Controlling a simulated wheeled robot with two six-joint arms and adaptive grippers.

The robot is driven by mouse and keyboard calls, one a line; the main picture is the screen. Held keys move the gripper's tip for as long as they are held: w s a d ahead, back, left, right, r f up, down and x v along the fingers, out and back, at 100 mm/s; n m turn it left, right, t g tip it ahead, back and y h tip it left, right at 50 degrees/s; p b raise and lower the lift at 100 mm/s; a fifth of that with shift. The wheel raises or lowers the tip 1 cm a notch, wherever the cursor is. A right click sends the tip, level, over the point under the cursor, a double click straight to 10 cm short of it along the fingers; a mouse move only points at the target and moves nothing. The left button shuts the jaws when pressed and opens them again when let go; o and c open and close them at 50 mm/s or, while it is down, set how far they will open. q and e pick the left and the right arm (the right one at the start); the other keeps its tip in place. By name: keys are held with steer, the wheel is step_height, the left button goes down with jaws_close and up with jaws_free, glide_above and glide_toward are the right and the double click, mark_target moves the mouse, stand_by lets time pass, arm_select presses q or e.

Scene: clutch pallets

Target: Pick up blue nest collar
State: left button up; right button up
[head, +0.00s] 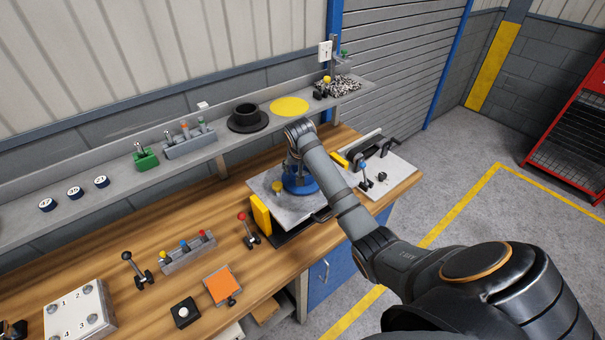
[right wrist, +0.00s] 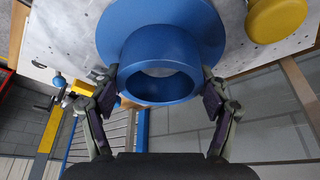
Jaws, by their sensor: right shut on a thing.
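The blue nest collar (right wrist: 165,45) is a flanged ring with a round hollow neck. In the right wrist view my right gripper (right wrist: 163,88) has a finger on each side of the neck and is shut on it. In the head view the collar (head: 300,184) shows as a blue flange at the grey plate (head: 262,183), partly hidden by my right gripper (head: 297,158). I cannot tell whether the flange touches the plate. My left gripper is not in view.
A yellow knob (head: 277,187) stands on the plate left of the collar, with a yellow block (head: 261,214) at the plate's left edge. A shelf behind holds a black collar (head: 246,118) and a yellow disc (head: 290,105). A clamp fixture (head: 373,148) stands at right.

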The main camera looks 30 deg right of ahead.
step_height(320, 180, up, 3)
steer(key=shift+f+b, duration=0.2)
steer(key=shift+b, duration=0.2)
steer(key=s+r+b, duration=0.2)
steer(key=s+r, duration=0.2)
steer(key=shift+r, duration=0.2)
steer(key=s+r+p, duration=0.3)
steer(key=s+r, duration=0.2)
steer(key=s, duration=0.5)
steer(key=shift+r, duration=0.15)
